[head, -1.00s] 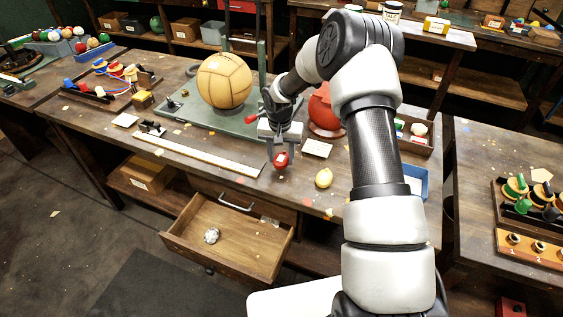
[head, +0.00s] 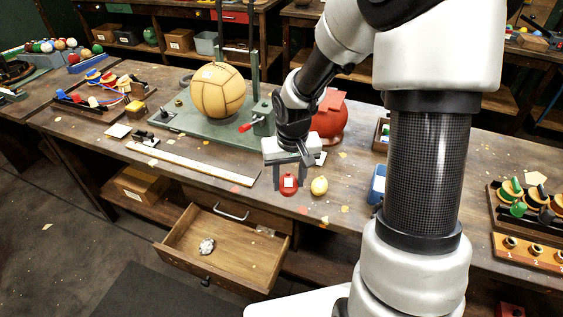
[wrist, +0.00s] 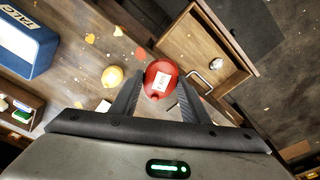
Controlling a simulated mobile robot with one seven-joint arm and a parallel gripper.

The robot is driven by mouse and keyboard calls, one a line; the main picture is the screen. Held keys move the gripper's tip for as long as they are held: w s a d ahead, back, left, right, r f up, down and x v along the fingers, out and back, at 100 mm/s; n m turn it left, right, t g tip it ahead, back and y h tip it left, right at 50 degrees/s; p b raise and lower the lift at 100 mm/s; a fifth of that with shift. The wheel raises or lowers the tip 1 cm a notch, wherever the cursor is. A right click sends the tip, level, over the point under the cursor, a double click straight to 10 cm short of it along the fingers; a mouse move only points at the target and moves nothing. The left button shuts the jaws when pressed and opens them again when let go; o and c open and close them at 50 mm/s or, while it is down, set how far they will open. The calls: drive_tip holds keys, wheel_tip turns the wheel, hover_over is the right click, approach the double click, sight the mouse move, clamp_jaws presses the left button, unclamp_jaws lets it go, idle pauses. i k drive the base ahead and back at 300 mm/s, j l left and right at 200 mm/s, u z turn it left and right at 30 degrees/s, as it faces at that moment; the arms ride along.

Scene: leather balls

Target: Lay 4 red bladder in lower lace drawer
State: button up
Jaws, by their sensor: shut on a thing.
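The red bladder (head: 289,185), with a white label, is between the fingers of my gripper (head: 290,172). In the wrist view the red bladder (wrist: 161,80) sits between the two dark fingertips (wrist: 160,92), and the gripper is shut on it. It is near the workbench's front edge; how high it is above the top is hard to tell. The open lower drawer (head: 240,262) is below and to the left of it in the head view. A crumpled whitish lump (head: 206,246) lies inside; the drawer's front wall (wrist: 223,20) shows in the wrist view too.
A yellow lemon-shaped object (head: 320,186) lies right of the bladder on the bench. A panelled tan ball (head: 217,91) stands on a green plate, with a red ball (head: 330,122) behind my gripper. A blue TALC box (wrist: 22,42) stands to the side.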

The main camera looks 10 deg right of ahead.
sight(245, 263)
drive_tip(key=l+z, duration=0.75)
